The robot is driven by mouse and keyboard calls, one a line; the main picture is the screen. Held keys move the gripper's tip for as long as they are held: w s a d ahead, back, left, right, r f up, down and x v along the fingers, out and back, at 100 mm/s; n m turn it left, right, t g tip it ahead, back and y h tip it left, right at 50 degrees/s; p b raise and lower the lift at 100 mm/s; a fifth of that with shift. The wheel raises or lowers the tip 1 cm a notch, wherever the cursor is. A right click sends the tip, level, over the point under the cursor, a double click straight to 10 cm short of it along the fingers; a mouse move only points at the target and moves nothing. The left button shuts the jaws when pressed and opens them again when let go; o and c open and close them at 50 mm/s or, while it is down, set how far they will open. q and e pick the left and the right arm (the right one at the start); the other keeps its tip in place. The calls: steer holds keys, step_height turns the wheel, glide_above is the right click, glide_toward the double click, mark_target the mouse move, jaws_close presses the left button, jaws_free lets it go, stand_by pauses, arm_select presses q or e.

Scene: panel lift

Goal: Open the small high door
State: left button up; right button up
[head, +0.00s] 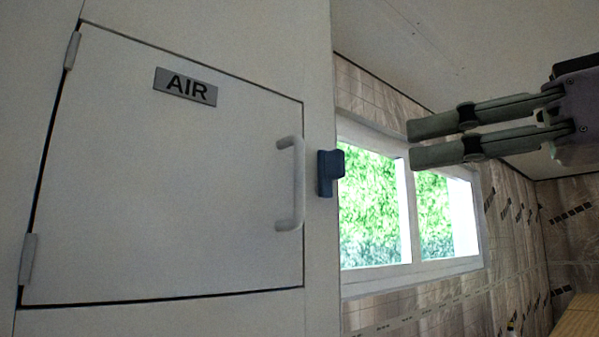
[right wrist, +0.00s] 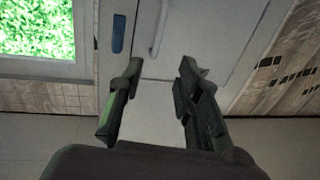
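The small high door (head: 170,190) is a pale panel with an "AIR" label (head: 186,85), and it looks shut in its frame. Its white upright handle (head: 291,183) is near the right edge; the handle also shows in the right wrist view (right wrist: 159,30). A blue-grey latch (head: 326,173) sits on the frame right of the door and does not overlap the panel; it also shows in the right wrist view (right wrist: 118,35). My right gripper (head: 411,141) is open and empty, right of the latch and apart from it and the handle. My left gripper is out of view.
Two hinges, upper (head: 72,50) and lower (head: 27,259), are on the door's left edge. A bright window (head: 405,268) is in the wall behind my right gripper. A wooden surface (head: 578,318) shows at the lower right. The space before the door looks clear.

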steer(key=p, duration=0.5)
glide_toward(299, 211)
steer(key=w+a+r, duration=0.5)
steer(key=w+a, duration=0.1)
steer(key=a, duration=0.1)
steer(key=shift+w+a+f, duration=0.15)
steer(key=shift+a+f, duration=0.15)
steer(key=shift+a, duration=0.35)
jaws_close()
